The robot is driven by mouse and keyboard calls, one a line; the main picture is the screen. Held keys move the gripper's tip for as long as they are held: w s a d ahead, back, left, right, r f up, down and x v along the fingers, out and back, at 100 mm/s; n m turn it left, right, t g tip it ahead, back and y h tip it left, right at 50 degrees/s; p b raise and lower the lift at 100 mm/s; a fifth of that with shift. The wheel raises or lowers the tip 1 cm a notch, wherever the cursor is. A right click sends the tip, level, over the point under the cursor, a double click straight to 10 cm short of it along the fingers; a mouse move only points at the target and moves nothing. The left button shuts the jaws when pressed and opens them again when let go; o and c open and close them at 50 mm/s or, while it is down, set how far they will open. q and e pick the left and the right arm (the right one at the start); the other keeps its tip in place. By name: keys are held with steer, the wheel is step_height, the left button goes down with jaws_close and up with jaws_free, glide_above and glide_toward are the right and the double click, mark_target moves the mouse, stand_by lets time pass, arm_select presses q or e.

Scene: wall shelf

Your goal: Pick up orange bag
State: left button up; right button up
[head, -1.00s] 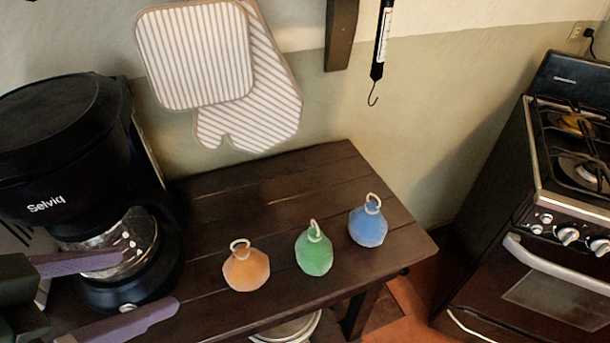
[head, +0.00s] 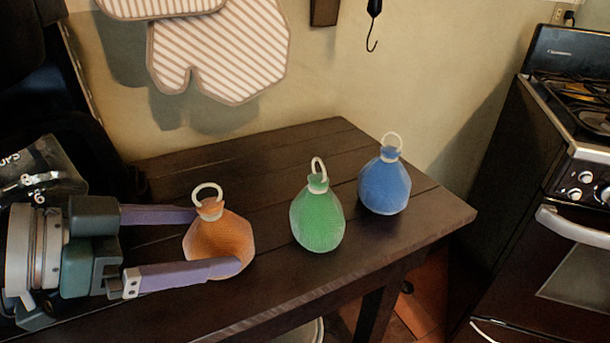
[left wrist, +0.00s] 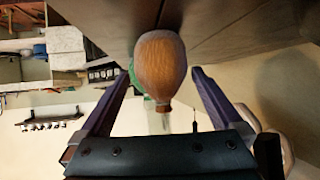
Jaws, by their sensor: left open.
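The orange bag (head: 222,240) stands upright on the dark wooden table, with a pale ring on top. My left gripper (head: 219,241) is open, its two purple fingers reaching from the left on either side of the bag. The near finger overlaps the bag's lower front, and the far finger ends by its neck. In the left wrist view the orange bag (left wrist: 160,65) sits between the two finger tips, with a gap visible on each side. My right gripper is not in view.
A green bag (head: 317,218) and a blue bag (head: 385,184) stand to the right on the table (head: 300,285). A black coffee maker (head: 85,115) is at the left. Striped mitts (head: 220,50) hang on the wall. A stove (head: 560,200) stands at the far right.

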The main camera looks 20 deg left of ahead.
mark_target(241, 233)
arm_select(q)
steer(key=shift+b+x, duration=1.05)
steer(key=shift+x, duration=1.85)
steer(key=shift+w+r, duration=0.1)
steer(key=shift+r, duration=0.05)
jaws_close()
